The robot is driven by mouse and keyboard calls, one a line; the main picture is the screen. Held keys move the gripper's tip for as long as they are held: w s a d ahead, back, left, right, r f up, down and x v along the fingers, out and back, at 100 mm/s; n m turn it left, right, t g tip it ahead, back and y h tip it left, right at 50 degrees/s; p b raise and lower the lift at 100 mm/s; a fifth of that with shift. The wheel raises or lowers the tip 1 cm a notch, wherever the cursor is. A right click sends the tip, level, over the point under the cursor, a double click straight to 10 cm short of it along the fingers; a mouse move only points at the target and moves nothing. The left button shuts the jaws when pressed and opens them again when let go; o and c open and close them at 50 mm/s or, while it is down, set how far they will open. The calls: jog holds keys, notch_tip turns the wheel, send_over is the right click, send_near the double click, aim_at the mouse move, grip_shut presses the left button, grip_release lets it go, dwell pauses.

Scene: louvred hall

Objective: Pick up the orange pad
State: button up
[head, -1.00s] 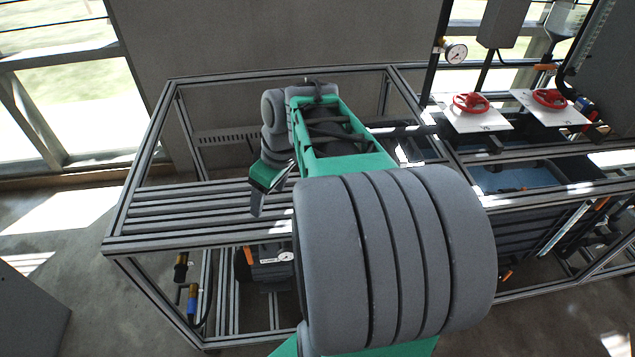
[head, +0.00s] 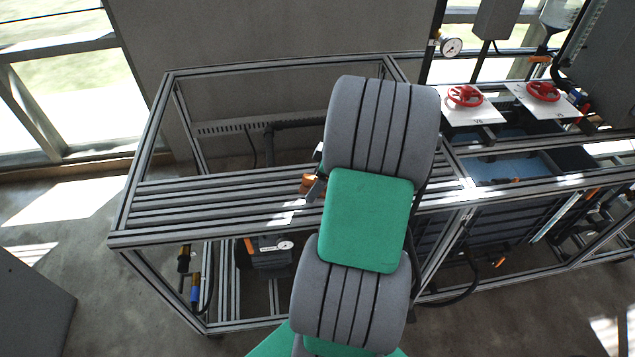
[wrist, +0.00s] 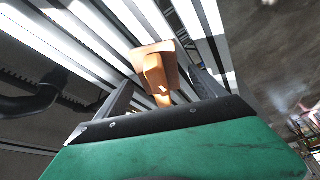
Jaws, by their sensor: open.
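The orange pad (head: 307,182) shows as a small orange patch on the slatted top of the metal frame in the head view, partly hidden by my arm. In the wrist view the orange pad (wrist: 156,68) is a block with a broader top and a narrower part nearer the camera. My gripper (wrist: 162,82) is open, with one dark finger on each side of the pad. I cannot tell whether either finger touches it. In the head view my gripper (head: 317,187) is mostly hidden behind my arm, with a finger showing beside the pad.
The slatted top (head: 200,205) is bare to the left of the pad. To the right stand white plates with red handwheels (head: 465,96) and a pressure gauge (head: 451,47). A dark pipe (wrist: 30,100) shows at the left in the wrist view.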

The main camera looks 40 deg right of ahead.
jog(key=c, duration=1.6)
jog(key=shift+r, duration=0.1)
jog(key=shift+d+r, duration=0.1)
jog(key=shift+r, duration=0.15)
notch_tip(320, 180, up, 2)
jog(key=shift+r+b, duration=0.15)
jog(key=shift+b, duration=0.6)
jog(key=s+a+r+b, duration=0.1)
jog(key=s+a+r, duration=0.8)
jog(key=a+r, duration=0.1)
jog(key=shift+a, duration=0.4)
jog(key=shift+s, duration=0.1)
